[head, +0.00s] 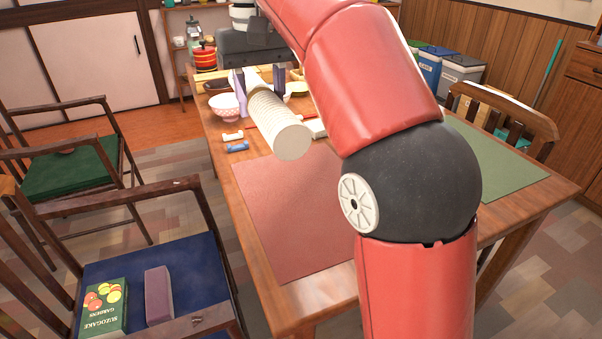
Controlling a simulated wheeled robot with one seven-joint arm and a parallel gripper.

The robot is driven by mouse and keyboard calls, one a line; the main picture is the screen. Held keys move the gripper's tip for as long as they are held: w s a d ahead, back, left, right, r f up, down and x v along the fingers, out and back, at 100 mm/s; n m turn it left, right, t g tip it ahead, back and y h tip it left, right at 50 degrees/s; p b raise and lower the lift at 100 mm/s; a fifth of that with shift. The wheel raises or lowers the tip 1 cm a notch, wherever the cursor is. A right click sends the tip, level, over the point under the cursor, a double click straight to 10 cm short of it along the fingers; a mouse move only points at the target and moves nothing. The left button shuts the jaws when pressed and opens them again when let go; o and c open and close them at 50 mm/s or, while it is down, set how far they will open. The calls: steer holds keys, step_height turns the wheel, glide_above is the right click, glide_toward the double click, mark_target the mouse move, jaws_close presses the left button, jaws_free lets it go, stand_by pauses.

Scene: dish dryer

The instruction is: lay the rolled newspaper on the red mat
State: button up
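The rolled newspaper (272,122) is a pale cylinder with fine lines along its side and a plain round end towards me. My gripper (259,82) has one dark finger on each side of its far part and appears shut on it. The roll is held above the far part of the table, and its near end shows over the far edge of the red mat (290,215). The visible part of the mat is flat and bare. My red arm hides its right side.
A pink-white bowl (225,106) and small white and blue pieces (236,147) lie left of the roll. A green mat (500,160) lies at the right. Chairs stand around the table; one blue seat (190,275) holds a green box (105,308) and a purple block (158,294).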

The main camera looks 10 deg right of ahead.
mark_target(270, 206)
steer(key=shift+w+f, duration=0.2)
steer(key=shift+f, duration=0.05)
step_height(270, 206, down, 19)
steer(key=b, duration=0.2)
steer(key=shift+f+b, duration=0.2)
steer(key=shift+b, duration=0.15)
steer(key=o, duration=1.1)
steer(key=shift+f, duration=0.15)
steer(key=shift+c, duration=0.2)
step_height(270, 206, up, 12)
steer(key=p, duration=0.2)
steer(key=shift+r, duration=0.2)
steer(key=shift+s, duration=0.1)
